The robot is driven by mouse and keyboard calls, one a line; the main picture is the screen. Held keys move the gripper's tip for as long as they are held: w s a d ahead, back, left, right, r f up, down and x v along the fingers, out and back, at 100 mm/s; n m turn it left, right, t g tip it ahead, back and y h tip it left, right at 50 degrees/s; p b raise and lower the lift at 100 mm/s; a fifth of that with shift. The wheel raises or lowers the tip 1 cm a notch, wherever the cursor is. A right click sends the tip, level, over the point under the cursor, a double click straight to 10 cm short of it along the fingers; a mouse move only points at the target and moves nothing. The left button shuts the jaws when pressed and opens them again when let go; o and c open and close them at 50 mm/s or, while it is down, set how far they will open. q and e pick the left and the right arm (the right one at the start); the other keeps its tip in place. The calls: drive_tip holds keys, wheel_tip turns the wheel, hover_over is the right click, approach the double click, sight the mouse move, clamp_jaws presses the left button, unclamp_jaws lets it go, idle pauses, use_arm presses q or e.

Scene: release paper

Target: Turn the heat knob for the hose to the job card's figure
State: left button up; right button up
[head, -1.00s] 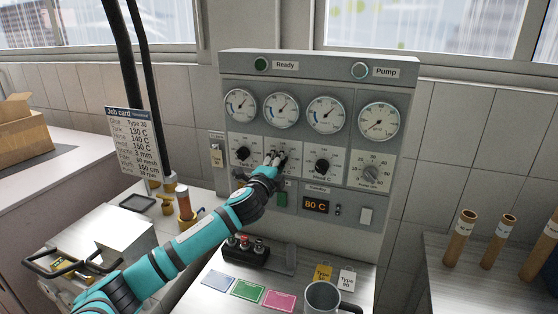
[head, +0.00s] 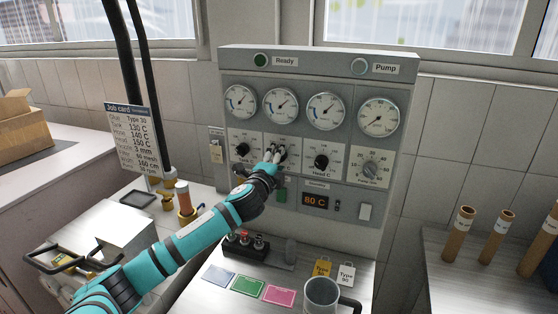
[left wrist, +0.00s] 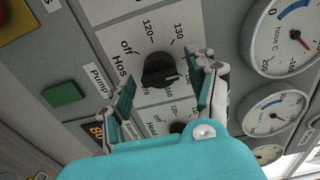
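The hose heat knob (left wrist: 158,70) is black, on a white dial plate lettered "Hos…", with off, 120, 130, 160 and 170 visible. Its bar lies roughly crosswise in the left wrist view; the figures at its right end are partly hidden by a finger. My left gripper (left wrist: 167,72) is open, with one finger on each side of the knob; I cannot tell whether they touch it. In the head view the left gripper (head: 274,155) covers this knob. The job card (head: 132,140) reads Hose 140 C. My right gripper is not in view.
The tank knob (head: 242,150) and head knob (head: 321,162) flank the hose knob closely. Round gauges (head: 281,103) sit above. A green button (left wrist: 63,92) is nearby. A mug (head: 320,294), coloured cards (head: 248,289) and tags (head: 346,274) lie on the bench below.

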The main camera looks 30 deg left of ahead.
use_arm(q)
drive_tip(key=shift+s, duration=0.1)
drive_tip(key=v, duration=1.1)
drive_tip(key=shift+s+d, duration=0.2)
drive_tip(key=shift+s, duration=0.2)
drive_tip(key=shift+f, duration=0.1)
